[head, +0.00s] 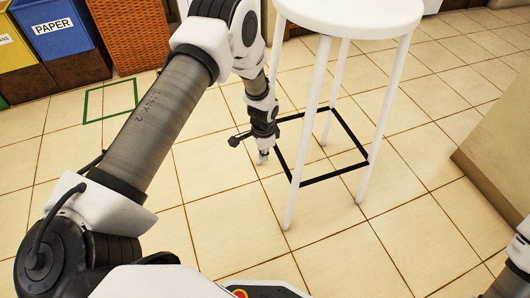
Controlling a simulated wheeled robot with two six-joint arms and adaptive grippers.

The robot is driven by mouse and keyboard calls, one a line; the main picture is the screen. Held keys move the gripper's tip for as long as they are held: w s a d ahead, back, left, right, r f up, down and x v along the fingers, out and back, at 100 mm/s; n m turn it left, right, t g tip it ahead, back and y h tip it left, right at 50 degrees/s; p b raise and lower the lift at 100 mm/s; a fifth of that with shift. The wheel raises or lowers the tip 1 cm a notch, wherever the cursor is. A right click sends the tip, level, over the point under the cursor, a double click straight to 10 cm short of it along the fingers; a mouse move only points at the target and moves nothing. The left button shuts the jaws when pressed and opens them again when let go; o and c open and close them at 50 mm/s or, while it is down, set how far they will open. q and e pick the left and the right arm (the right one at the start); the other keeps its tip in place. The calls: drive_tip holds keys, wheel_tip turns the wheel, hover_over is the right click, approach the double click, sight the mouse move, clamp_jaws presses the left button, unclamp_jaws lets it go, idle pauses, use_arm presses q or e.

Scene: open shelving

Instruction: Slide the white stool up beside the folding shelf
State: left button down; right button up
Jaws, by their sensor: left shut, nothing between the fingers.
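The white stool (352,14) stands upright on the tiled floor at the top centre, with a round seat, slim white legs and black rails joining the legs low down. My left gripper (264,153) points down, shut and empty, at the stool's left side by its back left leg. It partly hides that leg, and I cannot tell whether they touch. Only a piece of my right arm shows at the lower right edge; its gripper is out of view. I cannot make out a folding shelf in this view.
A blue PAPER bin (62,30), a yellow bin (14,45) and an orange woven basket (137,32) stand at the upper left. A green square outline (84,106) marks the floor. A beige block (500,150) stands at the right. Floor around the stool is mostly clear.

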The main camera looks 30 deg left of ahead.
use_arm(q)
drive_tip(key=w+f+b, duration=0.1)
drive_tip(key=w+d+f+b, duration=0.2)
drive_tip(key=shift+d+f, duration=0.25)
drive_tip(key=shift+f, duration=0.15)
drive_tip(key=shift+w, duration=0.1)
